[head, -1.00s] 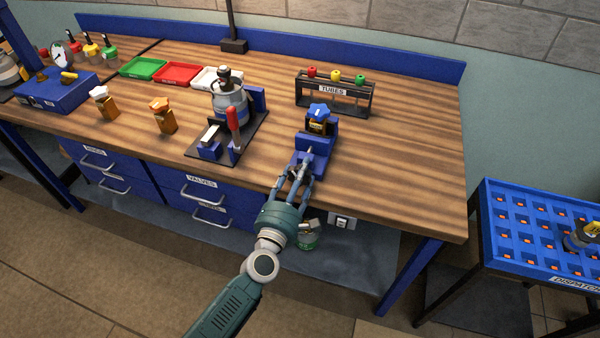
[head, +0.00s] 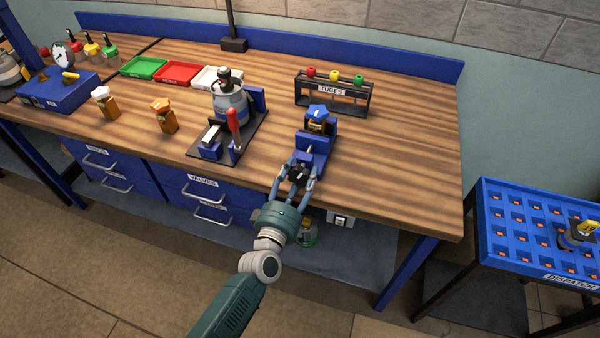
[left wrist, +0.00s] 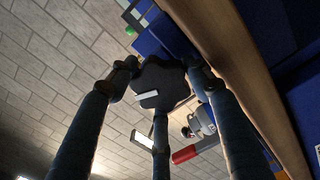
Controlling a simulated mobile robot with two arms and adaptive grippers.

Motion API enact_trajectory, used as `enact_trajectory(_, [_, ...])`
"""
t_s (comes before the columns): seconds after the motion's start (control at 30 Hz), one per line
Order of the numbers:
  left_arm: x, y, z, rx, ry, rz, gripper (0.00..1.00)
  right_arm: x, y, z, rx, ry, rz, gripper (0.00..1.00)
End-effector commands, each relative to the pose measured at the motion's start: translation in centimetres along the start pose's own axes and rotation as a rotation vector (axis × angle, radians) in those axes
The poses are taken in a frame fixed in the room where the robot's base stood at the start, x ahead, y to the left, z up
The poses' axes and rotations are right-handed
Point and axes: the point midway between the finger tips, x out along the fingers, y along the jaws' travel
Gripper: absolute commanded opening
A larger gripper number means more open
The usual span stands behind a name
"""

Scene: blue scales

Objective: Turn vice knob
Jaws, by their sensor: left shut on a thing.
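The blue vice (head: 318,146) stands at the front edge of the wooden bench. It holds a brass-coloured valve with a blue lobed handle (head: 318,111) at its back end. The dark lobed vice knob (left wrist: 160,83) shows in the left wrist view between my fingers. In the head view it is mostly hidden by the fingers. My left gripper (head: 298,172) is shut on the knob from the front, with fingers around its rim. It also shows in the left wrist view (left wrist: 158,78). My right gripper is not in view.
A clamp fixture (head: 228,119) with a grey canister and red handle stands left of the vice. A tubes rack (head: 334,91) stands behind it. The bench is clear to the right. A blue dispatch rack (head: 519,226) stands apart at the right.

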Motion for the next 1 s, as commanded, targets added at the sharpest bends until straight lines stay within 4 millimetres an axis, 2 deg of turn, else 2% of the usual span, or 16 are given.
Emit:
enact_trajectory(0.03, [-0.2, -0.6, -0.4, 0.045, 0.006, -0.012, 0.23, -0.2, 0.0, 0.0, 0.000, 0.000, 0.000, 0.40])
enact_trajectory(0.5, [-0.1, -0.2, -0.5, 0.449, 0.006, -0.009, 0.23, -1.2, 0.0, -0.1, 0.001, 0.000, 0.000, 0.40])
enact_trajectory(0.73, [-0.1, -0.1, -0.5, 0.574, 0.007, -0.007, 0.23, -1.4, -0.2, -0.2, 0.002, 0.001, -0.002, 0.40])
enact_trajectory(1.0, [0.0, 0.1, -0.6, 0.640, 0.009, -0.004, 0.23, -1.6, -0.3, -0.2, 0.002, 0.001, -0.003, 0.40])
